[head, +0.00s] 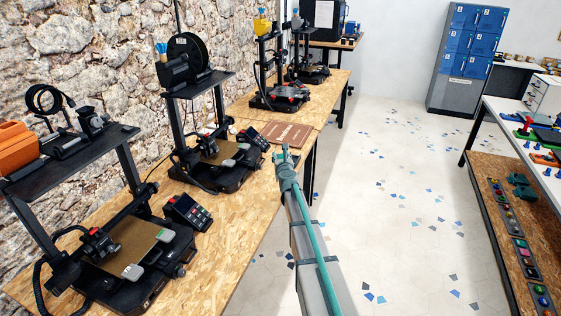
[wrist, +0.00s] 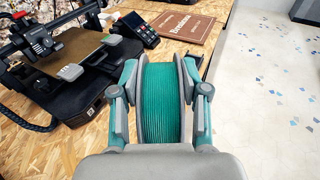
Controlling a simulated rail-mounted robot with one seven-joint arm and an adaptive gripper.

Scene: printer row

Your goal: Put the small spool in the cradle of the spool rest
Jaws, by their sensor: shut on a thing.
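A spool of teal filament with grey flanges (wrist: 160,108) stands on edge between my fingers in the wrist view. My gripper (wrist: 160,78) is shut on it, one finger against each flange. In the head view my gripper (head: 286,156) is over the right edge of the wooden bench, near the brown book; the spool is hard to make out there. I cannot clearly pick out the spool rest or its cradle in either view.
Black printers stand along the bench (head: 240,262), one (head: 215,160) left of my gripper with a large black spool (head: 189,55) on top. A brown book (head: 291,134) lies beside it. The floor (head: 390,200) to the right is clear.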

